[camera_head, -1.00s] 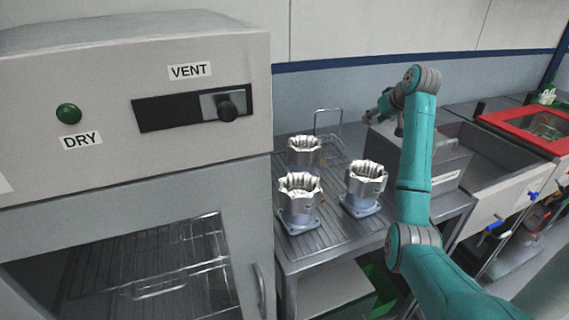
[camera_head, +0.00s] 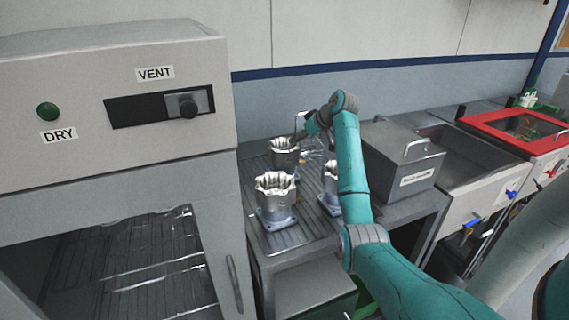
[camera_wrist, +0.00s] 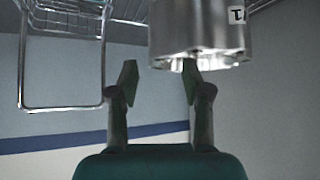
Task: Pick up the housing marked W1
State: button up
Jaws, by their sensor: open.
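Three silver machined housings with scalloped rims stand on a ribbed metal rack. In the head view one is at the front left (camera_head: 276,200), one at the back (camera_head: 284,158), and one at the right (camera_head: 328,186), partly hidden by my arm. No W1 mark is readable there. My gripper (camera_wrist: 158,80) is open and empty in the wrist view. A housing (camera_wrist: 197,28) fills the top there, with the right finger close to its edge. Its white label is cut off and only partly readable. In the head view my wrist is just behind the back housing.
A wire basket (camera_wrist: 62,100) is left of my gripper in the wrist view. In the head view, a drying cabinet (camera_head: 105,140) stands left of the rack. A lidded metal box (camera_head: 400,160) and a red-framed unit (camera_head: 515,130) are to the right.

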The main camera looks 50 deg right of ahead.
jog(key=x, duration=0.4)
jog(key=shift+w+d+f, duration=0.1)
jog(key=shift+d, duration=0.1)
grip_shut()
